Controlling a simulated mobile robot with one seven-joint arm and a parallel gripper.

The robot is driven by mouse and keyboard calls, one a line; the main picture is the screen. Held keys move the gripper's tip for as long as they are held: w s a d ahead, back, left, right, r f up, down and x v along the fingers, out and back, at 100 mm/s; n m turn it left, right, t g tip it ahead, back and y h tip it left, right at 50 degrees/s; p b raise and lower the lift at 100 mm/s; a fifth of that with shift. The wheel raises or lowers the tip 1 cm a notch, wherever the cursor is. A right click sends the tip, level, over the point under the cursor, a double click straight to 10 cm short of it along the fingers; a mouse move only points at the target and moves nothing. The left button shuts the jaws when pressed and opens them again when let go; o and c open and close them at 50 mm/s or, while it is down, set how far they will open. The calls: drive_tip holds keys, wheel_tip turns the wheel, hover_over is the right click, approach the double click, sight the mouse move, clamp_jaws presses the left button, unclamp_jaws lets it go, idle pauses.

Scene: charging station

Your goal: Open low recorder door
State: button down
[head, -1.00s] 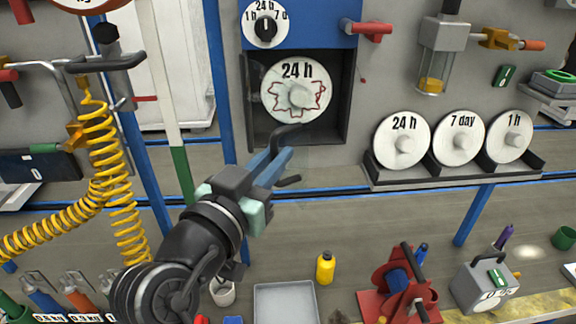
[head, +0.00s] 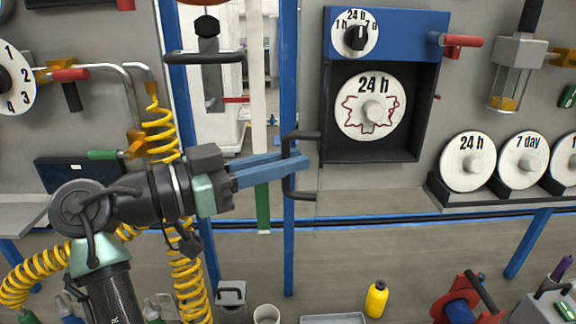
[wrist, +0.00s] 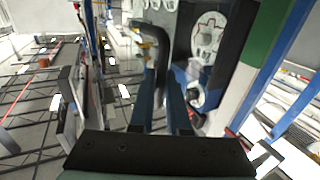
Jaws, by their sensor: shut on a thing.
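The recorder is a dark box with a blue top (head: 400,35) on the grey wall in the head view. Its front opening shows the white 24 h chart disc (head: 372,106) with a red trace. A black C-shaped door handle (head: 305,135) stands out to the left of the box. My gripper (head: 296,163), with blue fingers, is shut on this handle from the left. In the wrist view the dark handle (wrist: 178,22) bends above the fingers of my gripper (wrist: 163,90). The door panel itself is not clearly visible.
A red lever (head: 462,41) sticks out at the recorder's upper right. A rack of spare chart discs (head: 467,161) is at the right. Blue posts (head: 289,250) and a yellow coiled hose (head: 188,270) are near my arm. A yellow bottle (head: 376,299) stands below.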

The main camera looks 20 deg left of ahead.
drive_tip(key=shift+w+r, duration=0.1)
drive_tip(key=shift+r, duration=0.05)
idle(0.3)
drive_tip(key=c, duration=0.9)
unclamp_jaws()
drive_tip(key=shift+w, duration=0.15)
drive_tip(key=b+v, duration=0.1)
drive_tip(key=v, duration=1.2)
drive_tip(key=shift+b, duration=0.3)
